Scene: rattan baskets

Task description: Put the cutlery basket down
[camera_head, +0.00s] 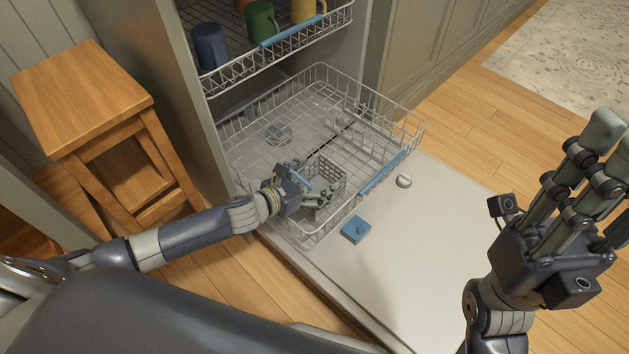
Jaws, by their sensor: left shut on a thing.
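The cutlery basket (328,174) is a small grey mesh basket with a blue handle. It is in the near part of the pulled-out lower rack (246,138), close to the rack's front wall. My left gripper (307,194) is at the basket's left side, shut on it. The fingers partly hide the basket, and I cannot tell whether its bottom rests on the rack floor. My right gripper (592,150) is raised at the right, with its fingers spread open and empty.
The upper rack (282,50) holds a blue mug (209,46), a green mug (260,20) and a yellow mug (307,10). A wooden stool (84,90) stands at the left.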

